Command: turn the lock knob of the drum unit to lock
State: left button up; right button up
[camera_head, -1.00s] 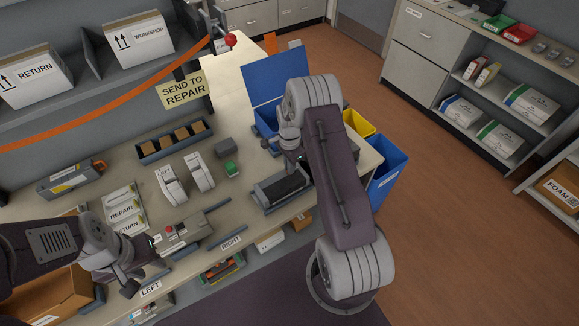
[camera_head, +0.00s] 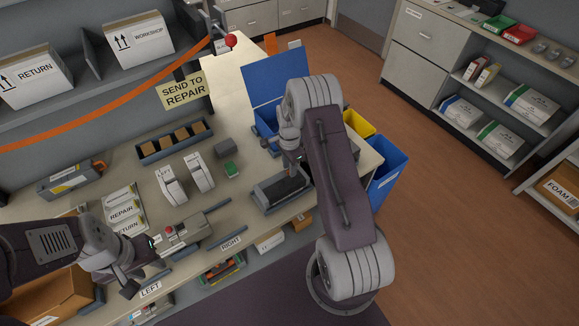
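A grey unit with a small red part (camera_head: 170,230) and a thin rod to its right lies at the bench's front edge; it may be the drum unit (camera_head: 190,233), but I cannot be sure. My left gripper (camera_head: 150,246) is at its left end; its fingers are too small to read, and I cannot tell whether they touch. A dark, long block in a grey tray (camera_head: 268,205) lies further right. My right gripper (camera_head: 301,160) is above that tray's far right side, partly hidden by my arm. I cannot make out a lock knob clearly.
A blue open bin (camera_head: 278,92) stands behind my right arm. REPAIR and RETURN trays (camera_head: 136,195) lie left.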

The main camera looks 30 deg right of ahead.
notch_tip(320, 180, up, 9)
jog(key=b, duration=0.1)
dwell(0.5)
